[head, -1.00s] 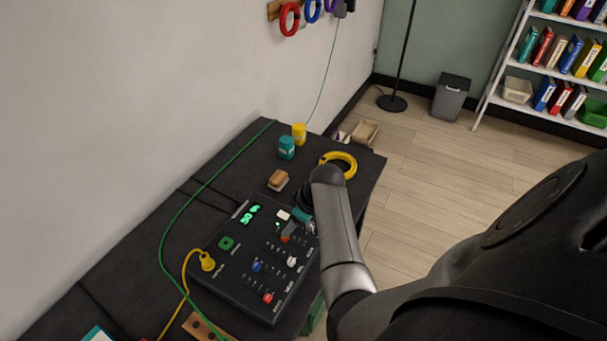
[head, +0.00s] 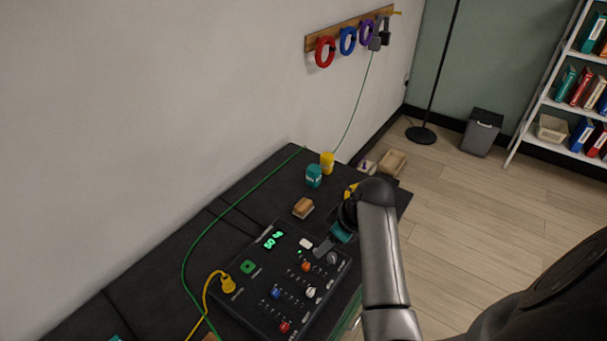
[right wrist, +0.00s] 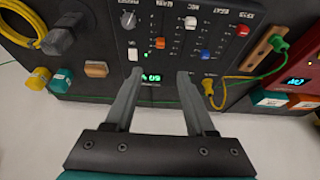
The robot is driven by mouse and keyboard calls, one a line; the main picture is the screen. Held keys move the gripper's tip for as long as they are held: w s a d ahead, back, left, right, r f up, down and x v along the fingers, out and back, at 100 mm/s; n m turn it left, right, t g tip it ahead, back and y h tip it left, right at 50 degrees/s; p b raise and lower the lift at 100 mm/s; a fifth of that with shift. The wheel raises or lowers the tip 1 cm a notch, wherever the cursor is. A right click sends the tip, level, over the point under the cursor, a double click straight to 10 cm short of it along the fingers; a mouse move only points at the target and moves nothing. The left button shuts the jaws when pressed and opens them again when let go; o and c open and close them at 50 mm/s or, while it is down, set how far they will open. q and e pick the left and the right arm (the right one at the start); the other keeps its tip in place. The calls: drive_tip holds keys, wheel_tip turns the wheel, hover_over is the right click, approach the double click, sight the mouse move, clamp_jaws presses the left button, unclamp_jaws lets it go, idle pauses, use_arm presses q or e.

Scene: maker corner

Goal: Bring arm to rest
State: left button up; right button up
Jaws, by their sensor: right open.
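My right gripper (head: 322,248) hangs over the upper right part of a black control panel (head: 250,292) on the dark table, near a grey knob. In the right wrist view its two fingers (right wrist: 160,76) are spread apart with nothing between them. The panel's lit green display (right wrist: 151,77) shows between the fingertips. Whether the fingers touch the panel cannot be told. My right arm (head: 383,260) comes in from the right and hides part of the table's right edge. My left gripper is in neither view.
A wooden-topped block (head: 303,208), a teal jar (head: 313,176) and a yellow jar (head: 327,163) stand behind the panel. A yellow coil (head: 350,191) is partly hidden by my arm. A green cable (head: 225,212) and a yellow cable (head: 206,292) run along the left.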

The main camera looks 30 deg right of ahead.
drive_tip(key=s+a+r+m+h, duration=0.2)
drive_tip(key=s+a+r, duration=0.1)
drive_tip(key=s+a, duration=1.25)
drive_tip(key=s+d+f+g+b, duration=0.1)
drive_tip(key=s+f+b, duration=0.15)
drive_tip(key=f, duration=1.15)
drive_tip(key=s+f+g+b, duration=0.1)
drive_tip(key=f+b, duration=0.3)
drive_tip(key=f, duration=1)
drive_tip(key=s+d+f+b, duration=0.1)
drive_tip(key=s+f+b, duration=0.2)
drive_tip(key=s+f, duration=0.5)
drive_tip(key=s+d+f+g+b, duration=0.1)
drive_tip(key=s+d+f+b, duration=0.1)
drive_tip(key=s+f, duration=0.5)
drive_tip(key=shift+s+f+b, duration=0.4)
drive_tip(key=shift+f+b, duration=0.05)
drive_tip(key=shift+f, duration=2.05)
